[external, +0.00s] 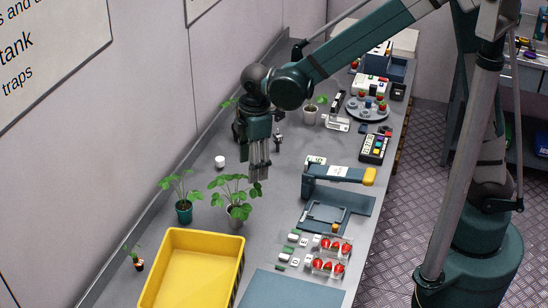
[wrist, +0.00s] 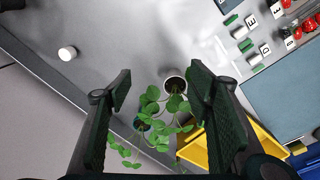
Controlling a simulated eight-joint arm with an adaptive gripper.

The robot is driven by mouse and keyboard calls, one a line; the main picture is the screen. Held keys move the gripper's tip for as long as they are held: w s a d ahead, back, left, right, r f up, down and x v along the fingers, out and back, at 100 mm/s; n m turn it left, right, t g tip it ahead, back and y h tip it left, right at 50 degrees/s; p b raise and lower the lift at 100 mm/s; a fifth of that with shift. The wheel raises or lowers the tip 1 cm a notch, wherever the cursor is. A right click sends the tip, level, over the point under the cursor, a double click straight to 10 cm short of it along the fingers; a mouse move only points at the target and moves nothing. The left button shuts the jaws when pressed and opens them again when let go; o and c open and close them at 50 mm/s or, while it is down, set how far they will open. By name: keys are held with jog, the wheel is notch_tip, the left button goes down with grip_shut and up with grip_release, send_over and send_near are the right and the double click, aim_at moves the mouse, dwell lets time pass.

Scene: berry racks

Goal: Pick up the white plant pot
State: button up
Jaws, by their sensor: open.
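A pale pot (external: 236,222) with a leafy green plant stands upright on the grey bench, behind the yellow crate; leaves partly cover it. In the wrist view its pale rim and dark soil (wrist: 176,85) show between my fingers, closer to the right one. A second pale pot (external: 310,117) with a plant stands farther back on the bench. My gripper (external: 259,175) points down above the bench, just behind and to the right of the nearer pale pot. It is open and empty, and its fingers (wrist: 160,72) frame the plant.
A teal pot (external: 184,214) with a plant stands left of the pale one. The yellow crate (external: 190,236) is in front. A small white cup (external: 219,162) stands near the wall.

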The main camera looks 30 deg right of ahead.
aim_at(235, 209)
jog(key=s+a+f, duration=0.1)
jog(key=a+f, duration=0.1)
jog(key=s+a+f+n, duration=0.1)
jog(key=a, duration=0.1)
jog(key=s+a+f+n, duration=0.1)
jog(key=a+f, duration=0.1)
jog(key=a, duration=0.1)
jog(key=shift+s+f+g+h, duration=0.2)
jog(key=shift+f+g+h, duration=0.1)
jog(key=shift+f, duration=1.3)
jog(key=shift+f, duration=2.6)
jog(key=c, duration=1)
